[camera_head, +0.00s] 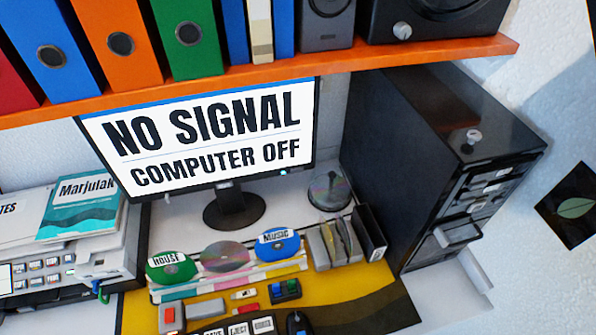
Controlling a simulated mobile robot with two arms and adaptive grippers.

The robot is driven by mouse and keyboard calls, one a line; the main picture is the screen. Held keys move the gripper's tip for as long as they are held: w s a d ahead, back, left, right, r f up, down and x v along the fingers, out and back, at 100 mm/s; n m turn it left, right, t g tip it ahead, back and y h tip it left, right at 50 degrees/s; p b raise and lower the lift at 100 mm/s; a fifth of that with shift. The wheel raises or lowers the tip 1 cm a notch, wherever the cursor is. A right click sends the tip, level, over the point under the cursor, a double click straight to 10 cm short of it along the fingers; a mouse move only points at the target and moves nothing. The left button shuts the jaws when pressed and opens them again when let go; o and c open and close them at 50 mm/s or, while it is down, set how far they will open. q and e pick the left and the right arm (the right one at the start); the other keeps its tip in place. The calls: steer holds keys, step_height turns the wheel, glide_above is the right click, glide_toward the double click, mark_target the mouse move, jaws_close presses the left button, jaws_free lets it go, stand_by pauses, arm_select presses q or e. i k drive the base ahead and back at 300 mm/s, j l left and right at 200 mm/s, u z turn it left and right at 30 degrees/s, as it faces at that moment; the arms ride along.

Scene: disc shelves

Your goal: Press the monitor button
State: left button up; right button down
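The monitor (215,137) stands on the desk at the middle left under the shelf. Its screen is lit and reads "NO SIGNAL" and "COMPUTER OFF". A small pale light (283,172) glows on the lower right bezel; it may mark the monitor button, but it is too small to tell. Neither of my grippers shows in the head view.
An orange shelf (285,80) with binders and speakers overhangs the monitor. A black computer tower (400,150) stands at the right. Discs labelled "HOUSE" (172,268) and "MUSIC" (278,246) lie in front of the monitor stand. A printer (50,265) is at the left.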

mark_target(300, 169)
steer(key=k+l+z, duration=0.3)
steer(key=k, duration=0.15)
steer(key=k+l+z, duration=0.3)
steer(key=k+j, duration=0.05)
steer(key=k, duration=0.05)
